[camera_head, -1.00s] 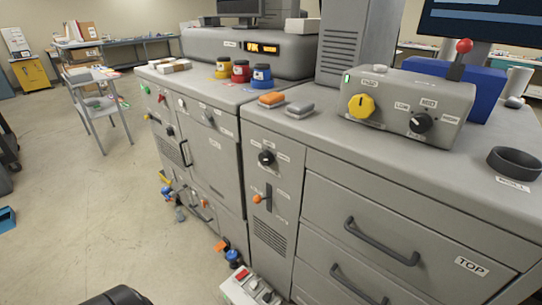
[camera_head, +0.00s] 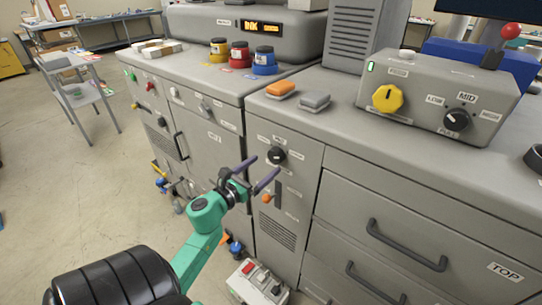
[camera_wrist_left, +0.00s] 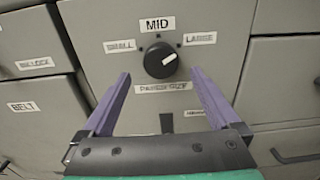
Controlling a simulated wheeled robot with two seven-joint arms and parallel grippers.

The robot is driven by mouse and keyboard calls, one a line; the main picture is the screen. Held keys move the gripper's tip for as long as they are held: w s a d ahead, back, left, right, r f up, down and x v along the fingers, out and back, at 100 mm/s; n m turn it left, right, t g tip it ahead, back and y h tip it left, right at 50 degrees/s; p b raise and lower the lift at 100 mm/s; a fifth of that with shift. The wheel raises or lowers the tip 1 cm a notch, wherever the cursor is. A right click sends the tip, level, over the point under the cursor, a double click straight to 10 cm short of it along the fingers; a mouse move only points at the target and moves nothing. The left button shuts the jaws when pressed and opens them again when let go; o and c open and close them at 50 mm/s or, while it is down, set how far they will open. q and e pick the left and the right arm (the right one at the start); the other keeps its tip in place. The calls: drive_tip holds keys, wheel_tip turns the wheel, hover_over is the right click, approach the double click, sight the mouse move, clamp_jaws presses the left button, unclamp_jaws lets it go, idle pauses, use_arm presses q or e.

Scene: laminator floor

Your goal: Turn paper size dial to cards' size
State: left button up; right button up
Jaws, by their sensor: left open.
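The paper size dial (camera_head: 277,155) is a round black knob on the front of the grey cabinet. In the left wrist view the dial (camera_wrist_left: 160,60) has labels SMALL at left, MID on top and LARGE at right. Its white mark points up and right, toward the LARGE side. My left gripper (camera_head: 259,170) is open and empty, in front of the panel. In the wrist view its two purple fingers (camera_wrist_left: 160,76) stand left and right of the dial, and I cannot tell that they touch it. Which objects are the cards is unclear.
An orange-tipped lever (camera_head: 267,198) sits below the dial. Drawers with dark handles (camera_head: 405,245) are at right. Open floor lies at left.

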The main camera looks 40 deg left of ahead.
sight(273, 159)
use_arm(q)
drive_tip(key=w, duration=0.4)
drive_tip(key=shift+w, duration=0.3)
drive_tip(key=shift+s, duration=0.1)
drive_tip(key=c, duration=1.4)
use_arm(e)
drive_tip(key=shift+w+a+r, duration=0.1)
drive_tip(key=shift+a+r, duration=0.2)
drive_tip(key=shift+r, duration=0.15)
